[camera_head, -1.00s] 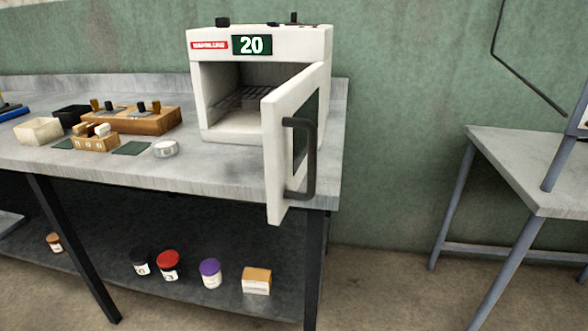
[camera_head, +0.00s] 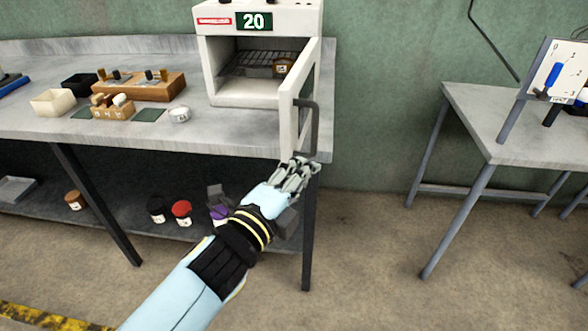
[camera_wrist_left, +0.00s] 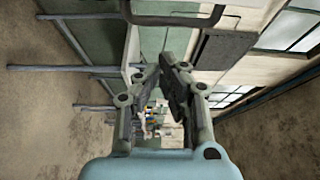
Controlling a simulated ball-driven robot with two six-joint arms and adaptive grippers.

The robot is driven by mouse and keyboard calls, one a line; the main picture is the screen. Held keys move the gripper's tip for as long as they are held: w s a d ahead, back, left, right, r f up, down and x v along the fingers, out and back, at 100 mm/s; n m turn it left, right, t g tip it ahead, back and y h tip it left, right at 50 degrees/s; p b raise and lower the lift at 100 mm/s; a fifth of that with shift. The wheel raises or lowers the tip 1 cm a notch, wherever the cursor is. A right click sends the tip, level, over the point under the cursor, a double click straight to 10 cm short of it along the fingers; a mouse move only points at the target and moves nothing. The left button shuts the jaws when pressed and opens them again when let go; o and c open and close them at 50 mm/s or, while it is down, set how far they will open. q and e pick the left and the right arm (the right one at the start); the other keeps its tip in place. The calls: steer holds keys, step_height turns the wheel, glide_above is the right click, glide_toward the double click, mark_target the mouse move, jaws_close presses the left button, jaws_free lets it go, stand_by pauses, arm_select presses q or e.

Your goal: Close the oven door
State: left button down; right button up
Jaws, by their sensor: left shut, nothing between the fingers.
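The white oven (camera_head: 212,60) stands on the workbench with its display reading 20. Its door (camera_head: 287,122) stands open toward me, seen nearly edge-on, with a dark bar handle (camera_head: 314,128) on its right face. My left gripper (camera_head: 302,163) is shut and empty at the door's lower front end, just below the handle. Whether it touches the door cannot be told. In the left wrist view the shut fingers (camera_wrist_left: 166,66) lie below a dark curved bar (camera_wrist_left: 175,19), which looks like the handle. My right gripper is not in view.
A brown jar (camera_head: 283,66) sits on the rack inside the oven. A wooden block with knobs (camera_head: 142,88), a small white cup (camera_head: 180,115) and trays are on the bench (camera_head: 230,128). Several jars stand on the lower shelf. A second table (camera_head: 500,130) is at right, across clear floor.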

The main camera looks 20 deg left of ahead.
mark_target(315, 140)
arm_select(q)
steer(key=w, duration=0.2)
steer(key=w+a, duration=0.1)
steer(key=w, duration=0.1)
steer(key=w+a, duration=0.1)
steer(key=w, duration=0.1)
steer(key=shift+s+a+p, duration=0.15)
steer(key=shift+a+p, duration=0.15)
steer(key=shift+a, duration=0.15)
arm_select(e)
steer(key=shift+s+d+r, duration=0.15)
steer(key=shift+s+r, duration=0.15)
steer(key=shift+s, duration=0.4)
